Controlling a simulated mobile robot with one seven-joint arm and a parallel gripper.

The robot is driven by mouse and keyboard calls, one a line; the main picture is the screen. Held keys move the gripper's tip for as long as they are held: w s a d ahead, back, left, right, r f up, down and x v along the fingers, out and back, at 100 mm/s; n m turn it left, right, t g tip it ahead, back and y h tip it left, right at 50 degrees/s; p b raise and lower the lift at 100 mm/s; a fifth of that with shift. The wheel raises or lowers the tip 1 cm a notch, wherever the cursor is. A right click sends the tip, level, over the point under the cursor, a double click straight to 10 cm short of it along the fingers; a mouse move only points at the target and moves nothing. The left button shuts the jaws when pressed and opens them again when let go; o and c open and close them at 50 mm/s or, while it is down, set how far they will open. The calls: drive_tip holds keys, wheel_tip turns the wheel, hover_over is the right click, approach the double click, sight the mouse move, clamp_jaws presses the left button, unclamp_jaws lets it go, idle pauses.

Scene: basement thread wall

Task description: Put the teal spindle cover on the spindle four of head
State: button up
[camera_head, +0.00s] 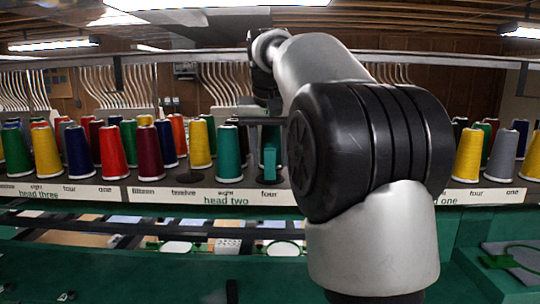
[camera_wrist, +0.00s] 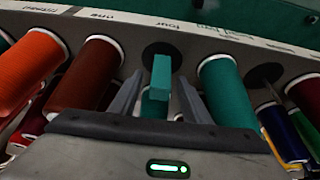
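The teal spindle cover (camera_head: 270,155) stands upright on the rack above the "four" label of head two. In the wrist view the cover (camera_wrist: 161,76) shows as a narrow teal block with a wider teal part below, over a dark round base (camera_wrist: 160,53). My gripper (camera_wrist: 160,80) has one finger on each side of the cover, with narrow gaps visible on both sides, so it looks open. In the head view my gripper is mostly hidden behind my arm. The spindle inside or under the cover is hidden.
A teal thread cone (camera_head: 229,152) stands close to the left of the cover, and shows right of my gripper in the wrist view (camera_wrist: 228,92). A dark red cone (camera_wrist: 88,75) stands on the other side. The "twelve" place (camera_head: 184,179) has an empty dark base.

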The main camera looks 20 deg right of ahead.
drive_tip(key=p+v, duration=0.4)
drive_tip(key=v, duration=1.3)
drive_tip(key=shift+s+r+p, duration=0.15)
drive_tip(key=shift+s+p, duration=0.1)
drive_tip(key=shift+p, duration=0.05)
drive_tip(key=s+a+f+n+y, duration=0.1)
drive_tip(key=s+a+f, duration=0.3)
drive_tip(key=s+f, duration=0.7)
drive_tip(key=s+a+f+n+t, duration=0.1)
drive_tip(key=s+a+f+n, duration=0.2)
drive_tip(key=s+f, duration=0.9)
wheel_tip(320, 180, down, 6)
drive_tip(key=shift+s+a+r+n+t+y, duration=0.2)
drive_tip(key=shift+s+a+n+t+y, duration=0.15)
drive_tip(key=shift+a, duration=0.6)
drive_tip(key=shift+w, duration=0.1)
drive_tip(key=shift+d, duration=0.1)
